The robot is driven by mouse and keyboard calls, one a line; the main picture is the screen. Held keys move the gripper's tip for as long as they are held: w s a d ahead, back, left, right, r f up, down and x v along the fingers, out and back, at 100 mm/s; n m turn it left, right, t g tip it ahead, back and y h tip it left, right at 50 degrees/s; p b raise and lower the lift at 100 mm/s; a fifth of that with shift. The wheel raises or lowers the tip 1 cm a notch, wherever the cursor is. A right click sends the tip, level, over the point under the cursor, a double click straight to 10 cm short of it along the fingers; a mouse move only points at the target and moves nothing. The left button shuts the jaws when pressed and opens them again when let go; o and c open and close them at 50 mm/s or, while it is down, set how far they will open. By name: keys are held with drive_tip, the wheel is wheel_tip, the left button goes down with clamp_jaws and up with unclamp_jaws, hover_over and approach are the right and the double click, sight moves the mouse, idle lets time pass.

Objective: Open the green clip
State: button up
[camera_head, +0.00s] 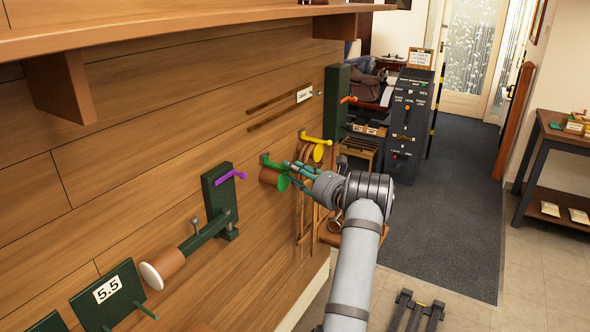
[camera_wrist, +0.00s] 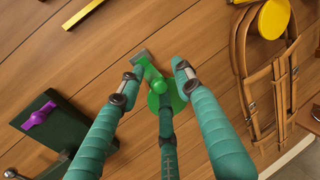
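The green clip (camera_head: 272,163) is on the wood wall, with a green round part beside a brown round block. In the wrist view the clip (camera_wrist: 155,85) has a grey bracket at its top and a green disc behind it. My gripper (camera_head: 294,177) has teal fingers and is right at the clip. In the wrist view my gripper (camera_wrist: 156,78) is open, with one finger on each side of the clip and a third finger below it. The third finger overlaps the lower part of the clip, and I cannot tell whether it touches.
A yellow clip (camera_head: 316,139) with hanging brown straps (camera_wrist: 290,85) is to the right. A dark green post with a purple lever (camera_head: 230,176) is to the left. A padded arm with a white end (camera_head: 150,275) sticks out from the wall. A shelf (camera_head: 150,27) runs above.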

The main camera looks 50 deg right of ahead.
drive_tip(key=shift+c, duration=0.2)
drive_tip(key=c, duration=0.8)
clamp_jaws()
